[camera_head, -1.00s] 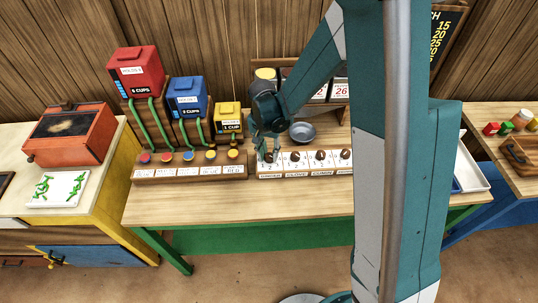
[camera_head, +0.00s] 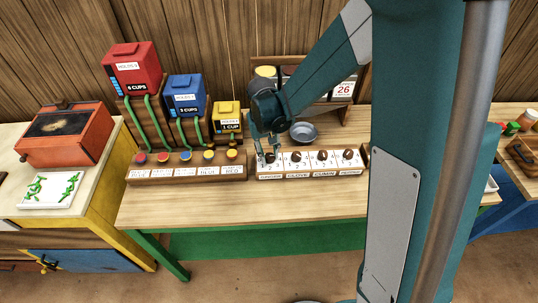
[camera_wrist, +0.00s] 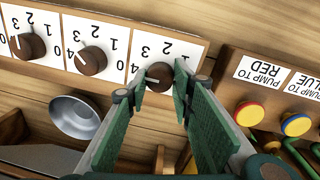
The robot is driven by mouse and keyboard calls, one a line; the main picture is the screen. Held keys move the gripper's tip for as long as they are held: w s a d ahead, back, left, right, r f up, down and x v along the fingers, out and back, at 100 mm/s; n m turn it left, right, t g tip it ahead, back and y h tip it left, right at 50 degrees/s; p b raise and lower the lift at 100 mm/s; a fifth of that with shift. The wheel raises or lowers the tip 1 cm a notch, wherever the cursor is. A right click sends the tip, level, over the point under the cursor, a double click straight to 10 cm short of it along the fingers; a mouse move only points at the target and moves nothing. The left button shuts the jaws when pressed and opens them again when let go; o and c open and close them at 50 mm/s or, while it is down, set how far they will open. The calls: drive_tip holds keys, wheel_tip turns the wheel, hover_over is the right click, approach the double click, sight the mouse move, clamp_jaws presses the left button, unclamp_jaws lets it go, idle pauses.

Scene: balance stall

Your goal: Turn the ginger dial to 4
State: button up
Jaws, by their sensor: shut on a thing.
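The ginger dial is the leftmost brown knob (camera_head: 270,158) on the white numbered row in the head view; its small label below is hard to read. In the wrist view the same knob (camera_wrist: 159,75) sits between my green fingertips, on a white plate with printed digits. My gripper (camera_head: 267,152) reaches down onto it from above, and in the wrist view my gripper (camera_wrist: 160,88) is closed around the knob's sides. A short pale mark shows on the knob, but its exact reading is unclear, as the fingers hide part of the scale.
Coloured pump buttons (camera_head: 186,156) are close on the left. A grey bowl (camera_head: 304,132) is behind the dials. The table front (camera_head: 230,205) is clear.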

sight(267, 156)
idle(0.4)
drive_tip(key=o, duration=0.9)
drive_tip(key=shift+r, duration=0.1)
drive_tip(key=shift+s+a+r, duration=0.1)
drive_tip(key=shift+a+r, duration=0.05)
drive_tip(key=shift+r, duration=1.8)
drive_tip(key=shift+w+a+r, duration=0.1)
drive_tip(key=shift+a+r, duration=0.1)
drive_tip(key=shift+r, duration=1.8)
drive_tip(key=shift+s+a+r, duration=0.1)
drive_tip(key=shift+a+r, duration=0.05)
drive_tip(key=shift+r, duration=1.8)
drive_tip(key=shift+d, duration=0.1)
